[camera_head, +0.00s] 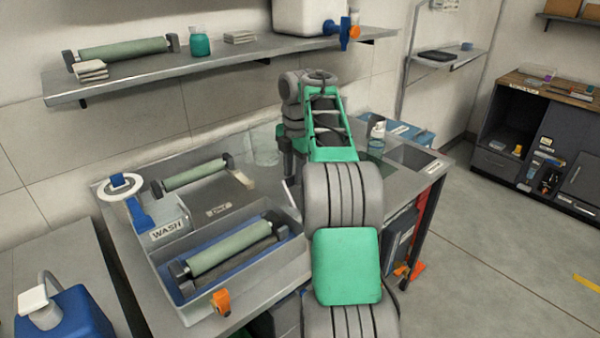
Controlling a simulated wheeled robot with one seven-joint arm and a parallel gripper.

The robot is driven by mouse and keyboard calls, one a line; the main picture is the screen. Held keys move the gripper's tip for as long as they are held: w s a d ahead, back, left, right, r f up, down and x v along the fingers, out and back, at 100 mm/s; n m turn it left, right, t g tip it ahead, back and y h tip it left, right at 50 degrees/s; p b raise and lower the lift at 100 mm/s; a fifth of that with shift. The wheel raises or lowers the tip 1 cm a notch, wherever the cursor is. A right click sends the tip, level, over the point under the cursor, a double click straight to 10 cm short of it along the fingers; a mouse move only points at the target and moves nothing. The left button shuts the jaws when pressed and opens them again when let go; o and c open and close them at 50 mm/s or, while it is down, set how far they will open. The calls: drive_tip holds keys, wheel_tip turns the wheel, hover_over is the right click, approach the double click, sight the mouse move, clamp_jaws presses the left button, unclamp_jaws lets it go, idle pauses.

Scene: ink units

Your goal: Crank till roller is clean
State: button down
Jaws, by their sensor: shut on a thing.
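The wash unit (170,226), labelled WASH, stands on the left of the metal table. Another green roller (225,250) lies in a blue-lined metal tray (185,318) in front. Both rollers look plain green; ink on them cannot be made out. My gripper (289,175) points down right of the trays, far from the wheel. It is shut on a thin pale thing (291,194), partly hidden by my arm.
A shelf (225,62) above holds a roller, a teal jar and a white tank. A clear beaker (265,150) stands behind my gripper, and a bottle (377,135) to the right. An orange clamp or knob (221,301) sticks out at the tray's front. My arm hides the table's middle.

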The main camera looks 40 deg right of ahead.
drive_tip(key=shift+w+a+f, duration=0.1)
drive_tip(key=shift+w+f, duration=0.15)
drive_tip(key=shift+f, duration=0.45)
drive_tip(key=shift+w+a+f, duration=0.1)
drive_tip(key=shift+f, duration=0.25)
drive_tip(key=shift+w+b, duration=0.1)
drive_tip(key=shift+b, duration=0.2)
drive_tip(key=c, duration=1.7)
unclamp_jaws()
drive_tip(key=shift+a+f, duration=0.1)
drive_tip(key=o, duration=0.5)
drive_tip(key=shift+w+f, duration=0.15)
drive_tip(key=shift+w, duration=0.3)
drive_tip(key=shift+c, duration=0.2)
drive_tip(key=shift+o, duration=0.2)
drive_tip(key=shift+s+d+r, duration=0.1)
drive_tip(key=shift+d+r, duration=0.15)
drive_tip(key=shift+r, duration=0.3)
drive_tip(key=r+p, duration=0.4)
drive_tip(key=r, duration=0.1)
drive_tip(key=r+p, duration=0.2)
drive_tip(key=p, duration=0.1)
drive_tip(key=shift+s+r, duration=0.15)
drive_tip(key=shift+s, duration=0.15)
